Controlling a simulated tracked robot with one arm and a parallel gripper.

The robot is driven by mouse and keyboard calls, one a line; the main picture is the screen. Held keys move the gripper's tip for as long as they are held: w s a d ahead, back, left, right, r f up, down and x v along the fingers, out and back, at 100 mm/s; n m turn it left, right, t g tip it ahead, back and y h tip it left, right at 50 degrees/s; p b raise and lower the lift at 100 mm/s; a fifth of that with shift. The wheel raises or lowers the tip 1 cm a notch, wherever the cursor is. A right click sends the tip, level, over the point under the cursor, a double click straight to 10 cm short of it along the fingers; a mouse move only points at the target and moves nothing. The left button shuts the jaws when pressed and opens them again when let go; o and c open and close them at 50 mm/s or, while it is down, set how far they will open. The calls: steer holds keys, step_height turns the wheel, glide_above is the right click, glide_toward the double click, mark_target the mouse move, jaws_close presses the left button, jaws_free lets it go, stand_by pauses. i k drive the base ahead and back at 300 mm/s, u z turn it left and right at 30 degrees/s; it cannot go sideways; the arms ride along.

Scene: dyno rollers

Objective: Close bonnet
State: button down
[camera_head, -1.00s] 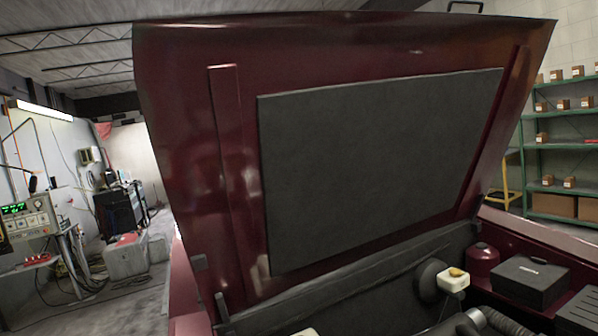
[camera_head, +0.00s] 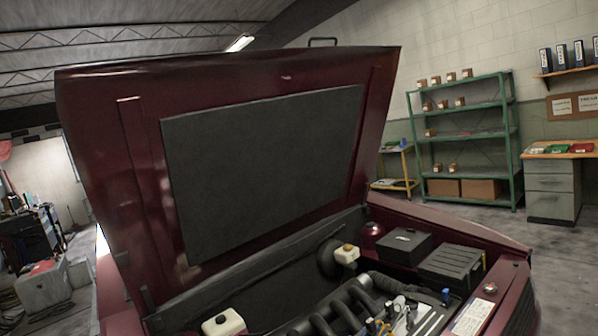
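The dark red bonnet (camera_head: 138,190) stands raised and tilted back over the engine bay, its underside facing me. A dark grey insulation pad (camera_head: 265,165) covers the middle of that underside. A thin dark handle-like bar (camera_head: 323,41) shows above the bonnet's top edge. The open engine bay below holds black hoses, a white-capped reservoir (camera_head: 346,254), another white container (camera_head: 223,324) and a black battery-like box (camera_head: 455,265). My gripper is not in view, so its state and distance from the bonnet do not show.
A green shelf rack (camera_head: 465,140) with small boxes stands behind the car at the right. A drawer desk (camera_head: 552,188) stands beside it at the far right. Workshop equipment (camera_head: 30,235) stands at the left. Grey floor is clear between the car and the desk.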

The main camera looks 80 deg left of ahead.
mark_target(189, 167)
steer(key=z, duration=0.2)
steer(key=k, duration=1.75)
steer(key=u, duration=2.65)
steer(key=i, duration=1.05)
steer(key=u, duration=0.1)
